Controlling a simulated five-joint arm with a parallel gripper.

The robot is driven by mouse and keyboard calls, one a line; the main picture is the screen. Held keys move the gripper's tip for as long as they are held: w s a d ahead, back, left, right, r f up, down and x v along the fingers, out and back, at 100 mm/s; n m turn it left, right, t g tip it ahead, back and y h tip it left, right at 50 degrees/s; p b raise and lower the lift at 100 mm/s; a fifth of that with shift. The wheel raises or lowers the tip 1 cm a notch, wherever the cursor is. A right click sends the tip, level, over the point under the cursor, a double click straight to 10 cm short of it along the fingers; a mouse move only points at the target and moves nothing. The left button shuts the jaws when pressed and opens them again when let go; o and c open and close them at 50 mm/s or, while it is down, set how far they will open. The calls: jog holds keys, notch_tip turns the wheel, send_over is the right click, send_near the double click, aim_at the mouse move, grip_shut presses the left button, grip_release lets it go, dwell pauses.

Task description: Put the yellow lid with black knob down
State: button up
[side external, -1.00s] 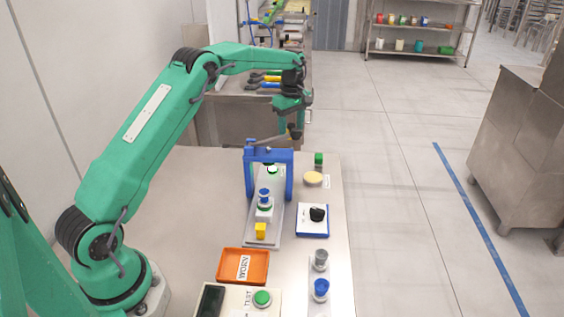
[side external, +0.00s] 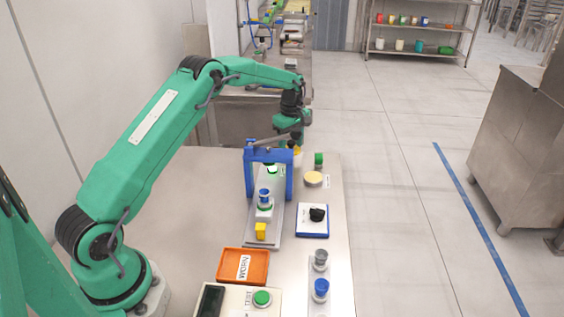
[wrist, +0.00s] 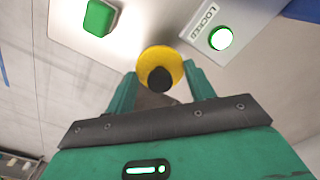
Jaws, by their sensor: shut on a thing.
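The yellow lid (wrist: 172,59) with its black knob (wrist: 160,79) sits between the fingertips of my gripper (wrist: 161,84) in the wrist view. My gripper is shut on it. In the side view my gripper (side external: 294,147) points down behind the blue frame, and a bit of the yellow lid (side external: 298,158) shows below it. The lid's underside is hidden, and I cannot tell whether it touches the table.
The blue frame (side external: 248,178) stands over the grey tray (side external: 276,222), close to my gripper. A green block (side external: 319,159) and a pale yellow disc (side external: 313,179) lie to its right.

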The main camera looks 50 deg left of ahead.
aim_at(291, 142)
jog(key=shift+f, duration=2)
jog(key=shift+f, duration=0.1)
jog(key=o, duration=0.7)
notch_tip(291, 142, up, 12)
jog(key=shift+r, duration=0.1)
